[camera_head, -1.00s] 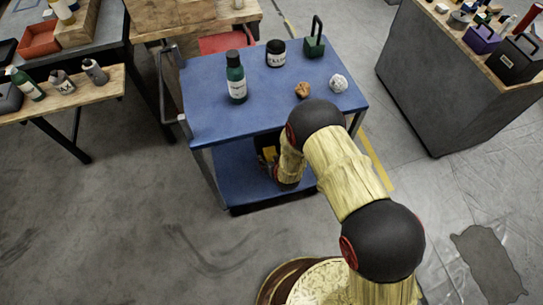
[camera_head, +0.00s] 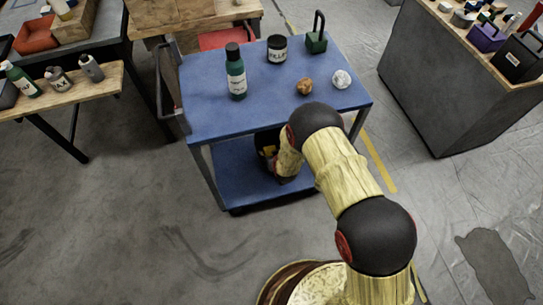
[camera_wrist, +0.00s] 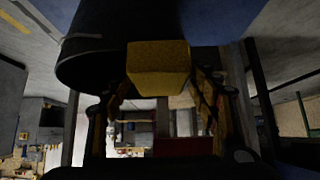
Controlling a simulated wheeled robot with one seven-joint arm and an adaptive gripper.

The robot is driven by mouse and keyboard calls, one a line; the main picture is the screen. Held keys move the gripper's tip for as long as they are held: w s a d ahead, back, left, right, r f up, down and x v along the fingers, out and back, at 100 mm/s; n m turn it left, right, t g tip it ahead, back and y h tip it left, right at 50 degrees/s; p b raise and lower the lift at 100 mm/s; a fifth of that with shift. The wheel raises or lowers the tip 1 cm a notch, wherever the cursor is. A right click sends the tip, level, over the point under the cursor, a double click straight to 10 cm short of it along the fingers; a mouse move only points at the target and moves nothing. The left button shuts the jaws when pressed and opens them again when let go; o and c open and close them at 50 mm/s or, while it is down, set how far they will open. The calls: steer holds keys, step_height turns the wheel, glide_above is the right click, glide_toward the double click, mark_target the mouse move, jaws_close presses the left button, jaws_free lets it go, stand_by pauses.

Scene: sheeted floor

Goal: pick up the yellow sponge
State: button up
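The yellow sponge (camera_wrist: 158,66) is in the upper middle of the wrist view as a dark yellow block, touching or overlapping a large black rounded thing. My gripper (camera_wrist: 160,95) has its two fingers apart, one on each side of the sponge, with what look like narrow gaps; I see no clear grip. In the head view, my arm reaches to the lower shelf (camera_head: 240,185) of the blue cart. A small yellow patch (camera_head: 269,151) shows there beside a dark shape; I cannot tell if it is the sponge. My fingers are hidden there by my arm.
The cart's blue top (camera_head: 205,115) lies above the lower shelf and holds a green bottle (camera_head: 236,75), a dark jar (camera_head: 277,50), a green padlock-like item (camera_head: 316,38), a brown lump (camera_head: 304,86) and a white ball (camera_head: 341,79). Open floor lies in front and left.

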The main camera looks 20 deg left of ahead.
steer(key=c, duration=1)
steer(key=shift+c, duration=0.3)
steer(key=shift+r, duration=0.6)
step_height(320, 180, up, 3)
steer(key=shift+f+p, duration=0.2)
steer(key=shift+p, duration=0.65)
steer(key=p+v, duration=0.1)
steer(key=v, duration=0.2)
steer(key=a+p+v, duration=0.1)
steer(key=p+v, duration=0.1)
steer(key=v, duration=0.1)
steer(key=shift+s+r, duration=0.35)
steer(key=shift+r, duration=0.2)
steer(key=s+d+r+p, duration=0.3)
steer(key=s+r, duration=0.1)
steer(key=s, duration=0.5)
